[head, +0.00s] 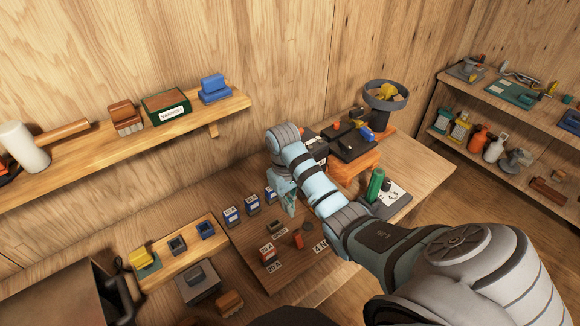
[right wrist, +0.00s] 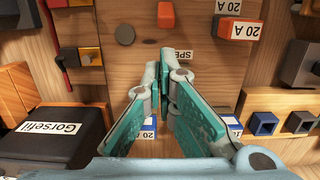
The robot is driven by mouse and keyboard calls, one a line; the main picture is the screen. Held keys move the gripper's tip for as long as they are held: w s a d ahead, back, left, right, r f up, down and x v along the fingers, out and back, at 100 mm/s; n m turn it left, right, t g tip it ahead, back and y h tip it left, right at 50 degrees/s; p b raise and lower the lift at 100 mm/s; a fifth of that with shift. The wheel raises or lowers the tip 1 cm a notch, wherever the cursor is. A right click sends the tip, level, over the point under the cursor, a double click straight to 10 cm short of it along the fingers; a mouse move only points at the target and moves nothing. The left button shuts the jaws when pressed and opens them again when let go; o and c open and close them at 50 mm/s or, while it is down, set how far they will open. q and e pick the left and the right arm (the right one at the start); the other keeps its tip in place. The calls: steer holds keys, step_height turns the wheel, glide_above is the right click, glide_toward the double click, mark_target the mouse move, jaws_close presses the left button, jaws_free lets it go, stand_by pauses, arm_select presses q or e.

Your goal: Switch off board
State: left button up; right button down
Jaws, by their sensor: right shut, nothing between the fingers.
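The brown wooden board (head: 262,262) lies on the bench and carries labelled blocks, a round dark knob and a red switch-like piece. My right gripper (head: 291,208) is over the board, its fingers pointing down and shut with nothing between them. In the right wrist view its fingertips (right wrist: 165,72) are below the red piece (right wrist: 165,14) and the round knob (right wrist: 125,35). Blue blocks (head: 232,217) stand in a row behind it; red-orange blocks (right wrist: 237,12) bear "20 A" labels. The fingers partly hide a label starting "SPE". I cannot tell the switch's position. My left gripper is out of view.
A wooden strip (head: 178,262) with small blocks lies to the left. A wall shelf (head: 85,158) runs above the bench.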

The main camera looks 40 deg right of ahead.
mark_target(298, 241)
steer(key=f, duration=0.3)
steer(key=f+b, duration=0.1)
steer(key=f, duration=0.4)
steer(key=shift+s+f, duration=0.35)
steer(key=shift+s, duration=0.05)
steer(key=shift+w, duration=0.1)
